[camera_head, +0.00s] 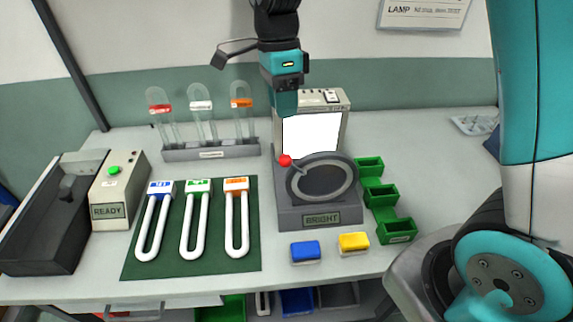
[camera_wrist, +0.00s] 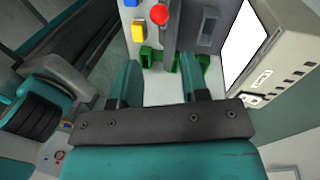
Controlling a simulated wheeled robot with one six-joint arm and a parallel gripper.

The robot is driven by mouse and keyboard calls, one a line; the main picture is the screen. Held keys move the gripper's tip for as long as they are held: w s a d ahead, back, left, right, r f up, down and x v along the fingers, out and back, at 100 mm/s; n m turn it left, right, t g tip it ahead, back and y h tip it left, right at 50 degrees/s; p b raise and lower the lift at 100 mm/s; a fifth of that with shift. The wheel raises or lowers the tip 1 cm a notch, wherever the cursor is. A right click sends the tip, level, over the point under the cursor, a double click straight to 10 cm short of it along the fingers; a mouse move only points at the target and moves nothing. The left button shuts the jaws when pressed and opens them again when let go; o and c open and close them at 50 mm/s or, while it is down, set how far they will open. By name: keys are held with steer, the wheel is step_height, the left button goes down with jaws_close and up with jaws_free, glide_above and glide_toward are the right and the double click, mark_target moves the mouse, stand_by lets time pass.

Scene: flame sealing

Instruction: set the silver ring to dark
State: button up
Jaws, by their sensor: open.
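The silver ring (camera_head: 350,192) is a grey ring around a dark disc, tilted on a dark grey stand (camera_head: 288,217). A red ball knob (camera_head: 284,160) on a short lever sits at the ring's upper left; it also shows in the wrist view (camera_wrist: 159,14). The stand's small display (camera_head: 321,219) reads BRIGHT. My gripper (camera_head: 286,108) is above and behind the ring, in front of the white lit panel. In the wrist view my gripper (camera_wrist: 162,78) has its two fingers apart with nothing between them, and the red knob lies beyond the fingertips.
A lamp box with a white panel (camera_head: 312,134) stands behind the ring. Green bins (camera_head: 381,196) are on the right, blue (camera_head: 306,252) and yellow (camera_head: 354,243) blocks in front. A tube rack (camera_head: 211,153), a green mat (camera_head: 216,256) with white U-shaped tubes and a READY box (camera_head: 119,180) are left.

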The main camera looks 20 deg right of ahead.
mark_target(287, 159)
steer(key=s+f+p, duration=0.1)
steer(key=f, duration=0.3)
steer(key=s+f, duration=0.1)
steer(key=f, duration=0.4)
steer(key=f+p, duration=0.1)
steer(key=f, duration=0.4)
steer(key=shift+s+a+f+p, duration=0.15)
steer(key=shift+s+f+p, duration=0.15)
steer(key=shift+s, duration=0.1)
steer(key=shift+r, duration=0.15)
jaws_close()
